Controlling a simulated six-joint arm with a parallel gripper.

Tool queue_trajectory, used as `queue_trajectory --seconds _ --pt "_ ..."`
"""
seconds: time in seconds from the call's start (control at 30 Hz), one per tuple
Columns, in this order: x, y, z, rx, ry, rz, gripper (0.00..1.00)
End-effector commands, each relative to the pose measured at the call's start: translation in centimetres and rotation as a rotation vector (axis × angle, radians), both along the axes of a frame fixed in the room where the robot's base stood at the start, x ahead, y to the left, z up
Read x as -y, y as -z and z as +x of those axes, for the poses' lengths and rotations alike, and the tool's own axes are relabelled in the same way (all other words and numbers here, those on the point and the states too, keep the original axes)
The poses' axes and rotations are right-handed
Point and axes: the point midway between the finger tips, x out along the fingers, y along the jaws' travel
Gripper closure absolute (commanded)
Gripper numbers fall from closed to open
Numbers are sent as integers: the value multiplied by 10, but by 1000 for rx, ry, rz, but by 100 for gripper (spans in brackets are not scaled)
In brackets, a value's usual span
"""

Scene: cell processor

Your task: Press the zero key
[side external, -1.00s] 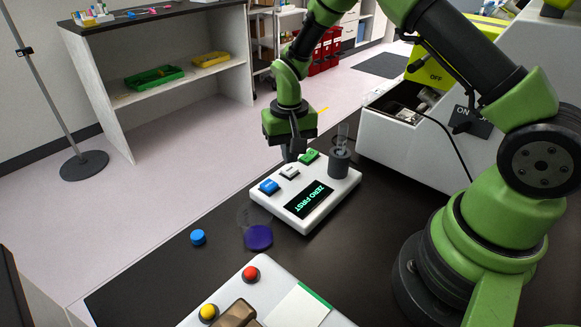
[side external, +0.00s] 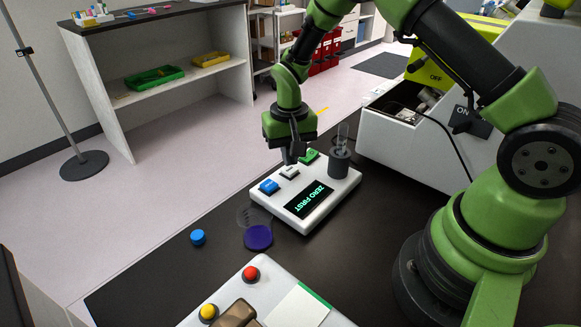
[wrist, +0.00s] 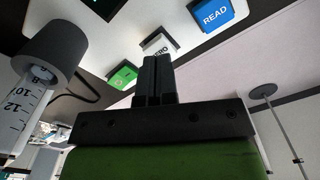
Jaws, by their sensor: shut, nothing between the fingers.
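The white zero key (side external: 289,172) sits between the blue READ key (side external: 269,187) and a green key (side external: 309,156) on a white panel (side external: 336,190). The panel's dark display (side external: 308,202) reads "ZERO FIRST" in green. My gripper (side external: 290,160) is shut and empty, pointing down close at the zero key. In the wrist view the shut fingertips (wrist: 155,62) partly cover the zero key (wrist: 157,44), whose lettering still shows in part. I cannot tell whether the tips touch the key.
A grey holder with a clear graduated tube (side external: 341,158) stands at the panel's far right corner. A purple disc (side external: 258,237), a clear disc and a blue cap (side external: 198,237) lie on the dark bench. A white box with red (side external: 250,273) and yellow buttons is in front.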

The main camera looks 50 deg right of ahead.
Motion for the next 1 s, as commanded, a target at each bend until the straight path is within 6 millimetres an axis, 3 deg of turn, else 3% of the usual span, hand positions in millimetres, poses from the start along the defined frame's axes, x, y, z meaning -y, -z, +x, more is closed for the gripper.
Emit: queue_trajectory --seconds 0.2,1.0 --pt "0 11 0 0 -1 0 100" --pt "0 20 0 0 0 0 100"
